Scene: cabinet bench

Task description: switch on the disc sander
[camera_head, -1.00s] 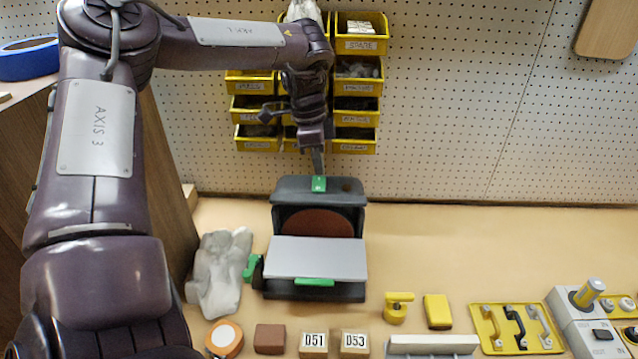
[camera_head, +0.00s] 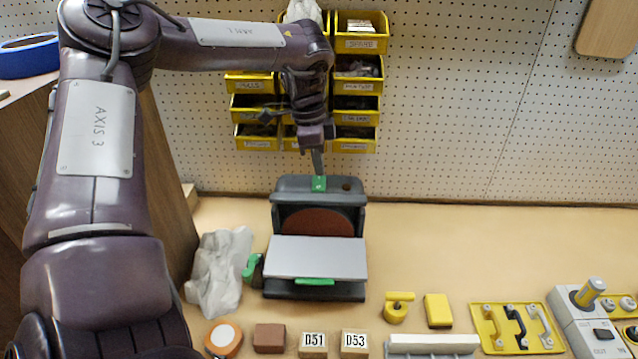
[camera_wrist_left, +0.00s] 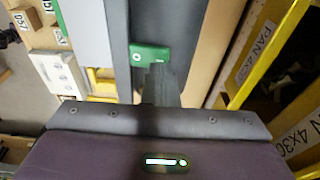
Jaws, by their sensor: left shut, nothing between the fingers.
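The disc sander (camera_head: 316,240) stands on the bench, with a dark grey housing, a brown-red disc (camera_head: 316,223) and a light grey work table in front of it. A green switch (camera_head: 319,184) sits on top of its housing, and it also shows in the left wrist view (camera_wrist_left: 150,53) with a white round mark. My left gripper (camera_head: 318,172) is shut and empty, pointing down at the switch. In the left wrist view its fingers (camera_wrist_left: 160,80) cover part of the green switch's edge. I cannot tell whether they touch it. My right gripper is out of view.
Yellow bins (camera_head: 355,105) hang on the pegboard close behind my left wrist. A grey crumpled cloth (camera_head: 219,272) lies left of the sander. Blocks, a tape measure (camera_head: 223,339) and a yellow tray of handles (camera_head: 516,328) lie in front.

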